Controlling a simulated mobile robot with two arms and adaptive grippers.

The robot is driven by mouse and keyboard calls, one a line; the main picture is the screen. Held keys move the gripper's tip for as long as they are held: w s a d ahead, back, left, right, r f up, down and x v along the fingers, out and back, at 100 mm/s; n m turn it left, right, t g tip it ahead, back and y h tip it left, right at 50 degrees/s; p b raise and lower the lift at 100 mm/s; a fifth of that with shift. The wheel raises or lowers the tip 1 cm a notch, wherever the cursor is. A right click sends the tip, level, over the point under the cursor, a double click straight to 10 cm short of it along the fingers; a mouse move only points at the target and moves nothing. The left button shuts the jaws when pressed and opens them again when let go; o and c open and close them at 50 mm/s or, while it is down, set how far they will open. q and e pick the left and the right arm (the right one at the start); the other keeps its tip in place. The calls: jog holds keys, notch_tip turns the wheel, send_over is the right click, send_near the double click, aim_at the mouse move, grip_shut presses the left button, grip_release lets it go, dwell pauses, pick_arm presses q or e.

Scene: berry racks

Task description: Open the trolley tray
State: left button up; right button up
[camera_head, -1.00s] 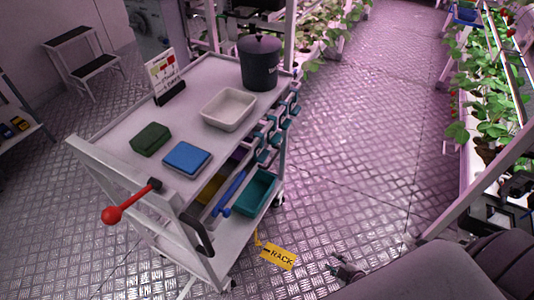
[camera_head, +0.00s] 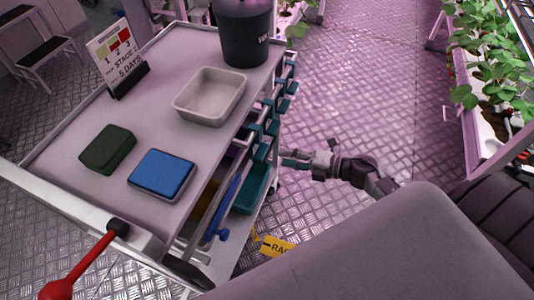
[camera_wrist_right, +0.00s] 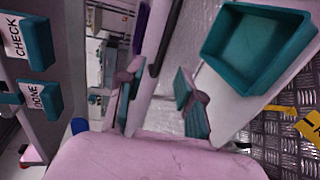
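The white-topped trolley (camera_head: 90,140) stands at the left of the head view. A teal tray (camera_head: 250,190) sits low on its right side; in the right wrist view an open-topped teal tray (camera_wrist_right: 258,50) is at upper right, empty. My right gripper (camera_head: 290,158) is beside the trolley's right side, its fingers pointing at the trolley. In the right wrist view its two fingers (camera_wrist_right: 154,85) are apart with nothing between them. I cannot tell whether it touches the trolley. My left gripper is not in view.
The trolley top carries a blue box (camera_head: 162,174), a green block (camera_head: 108,149), a white bin (camera_head: 209,97), a black pot (camera_head: 244,40) and a sign (camera_head: 117,60). Small labelled teal holders (camera_wrist_right: 38,98) line its side. Plant racks (camera_head: 490,70) stand right; the floor between is clear.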

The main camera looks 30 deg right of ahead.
aim_at(268, 154)
jog(key=x, duration=0.7)
jog(key=shift+d, duration=0.1)
grip_shut()
